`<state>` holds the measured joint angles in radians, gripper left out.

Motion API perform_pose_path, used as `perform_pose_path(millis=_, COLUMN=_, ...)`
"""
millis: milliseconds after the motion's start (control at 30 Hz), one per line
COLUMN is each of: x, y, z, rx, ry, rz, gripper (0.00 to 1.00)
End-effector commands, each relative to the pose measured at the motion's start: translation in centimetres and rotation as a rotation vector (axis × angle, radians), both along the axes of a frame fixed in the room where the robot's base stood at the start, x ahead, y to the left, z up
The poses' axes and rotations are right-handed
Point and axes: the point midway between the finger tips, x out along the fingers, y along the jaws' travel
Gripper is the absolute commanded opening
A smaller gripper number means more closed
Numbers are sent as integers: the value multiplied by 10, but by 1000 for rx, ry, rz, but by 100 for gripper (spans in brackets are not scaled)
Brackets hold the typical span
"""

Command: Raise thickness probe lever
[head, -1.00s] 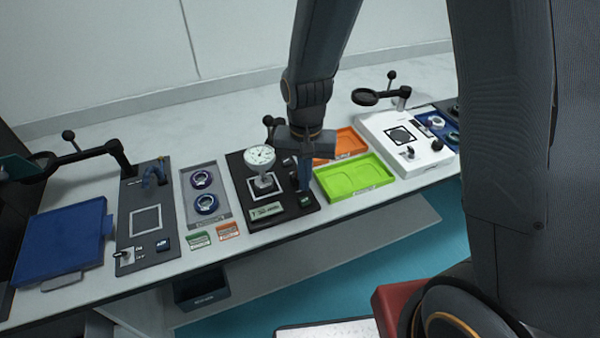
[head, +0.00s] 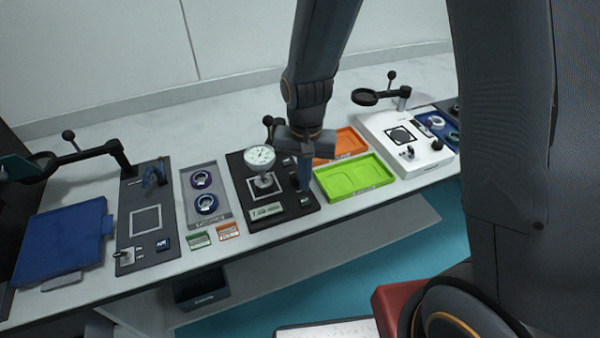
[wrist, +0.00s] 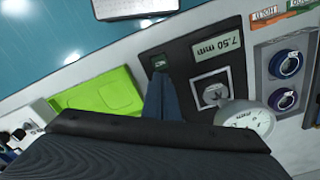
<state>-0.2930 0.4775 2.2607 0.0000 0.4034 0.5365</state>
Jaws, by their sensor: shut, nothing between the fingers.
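The thickness probe station is a dark base plate (head: 239,184) with a round white dial gauge (head: 260,157) over a square-marked pad and a small display (head: 266,211). In the wrist view the dial (wrist: 246,118) is at right and the display (wrist: 217,50) reads 7.50 mm. My gripper (head: 304,186) points down over the right side of the plate, beside the gauge. In the wrist view its blue fingers (wrist: 161,97) are together and hold nothing. A black knob (head: 268,121) shows behind the gauge. The lever by the fingers is largely hidden; I cannot tell whether they touch it.
A green tray (head: 380,192) and an orange tray (head: 352,143) stand right of the station. A white instrument (head: 440,157) stands farther right. The table's front edge is close.

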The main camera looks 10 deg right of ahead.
Motion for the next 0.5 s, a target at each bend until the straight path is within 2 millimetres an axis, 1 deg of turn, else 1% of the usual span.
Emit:
perform_pose_path(millis=267, x=0, y=0, z=0, rx=0, ry=0, rz=0, gripper=0)
perform_pose_path(millis=500, x=5, y=1, z=0, rx=0, ry=0, rz=0, gripper=0)
